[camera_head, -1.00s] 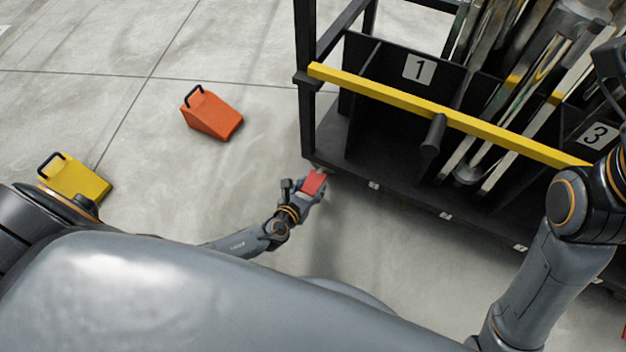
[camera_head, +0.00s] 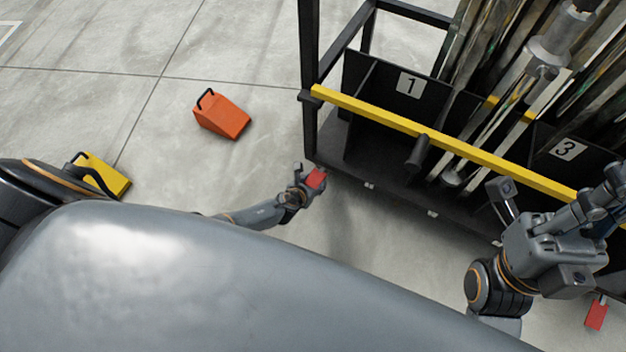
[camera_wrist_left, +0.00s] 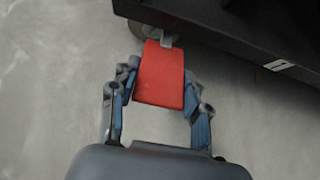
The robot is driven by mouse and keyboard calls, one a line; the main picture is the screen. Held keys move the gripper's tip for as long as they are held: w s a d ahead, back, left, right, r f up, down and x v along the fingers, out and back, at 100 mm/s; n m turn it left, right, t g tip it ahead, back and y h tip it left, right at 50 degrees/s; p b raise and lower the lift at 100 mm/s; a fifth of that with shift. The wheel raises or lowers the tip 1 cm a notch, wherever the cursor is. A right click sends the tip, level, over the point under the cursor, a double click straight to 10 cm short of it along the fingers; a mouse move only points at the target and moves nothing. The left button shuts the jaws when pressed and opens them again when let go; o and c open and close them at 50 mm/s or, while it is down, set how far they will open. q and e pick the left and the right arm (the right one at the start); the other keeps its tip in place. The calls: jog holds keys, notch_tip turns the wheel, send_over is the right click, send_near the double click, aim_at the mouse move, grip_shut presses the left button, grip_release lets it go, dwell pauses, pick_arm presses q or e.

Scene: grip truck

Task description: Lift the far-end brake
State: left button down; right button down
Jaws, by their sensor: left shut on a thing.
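A red brake pedal (camera_head: 315,179) sticks out at the near left corner of the black cart (camera_head: 375,175), low by the floor. In the left wrist view the red pedal (camera_wrist_left: 160,76) joins a grey metal piece by a dark wheel under the cart's edge. My left gripper (camera_head: 308,184) is shut on this pedal, one finger on each side of it. A second red pedal (camera_head: 597,314) shows at the lower right, below the cart's other end. My right gripper (camera_head: 600,200) is raised in front of the cart's right part; its fingers are not clear.
The cart holds long metal bars behind a yellow rail (camera_head: 450,148), with panels marked 1 and 3. An orange wheel chock (camera_head: 222,117) and a yellow one (camera_head: 105,178) lie on the floor at left. Floor between them and the cart is clear.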

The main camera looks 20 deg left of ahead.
dwell(0.3)
pick_arm(q)
jog(key=c, duration=0.6)
grip_release()
jog(key=shift+c, duration=0.2)
jog(key=v, duration=1.2)
jog(key=shift+d, duration=0.15)
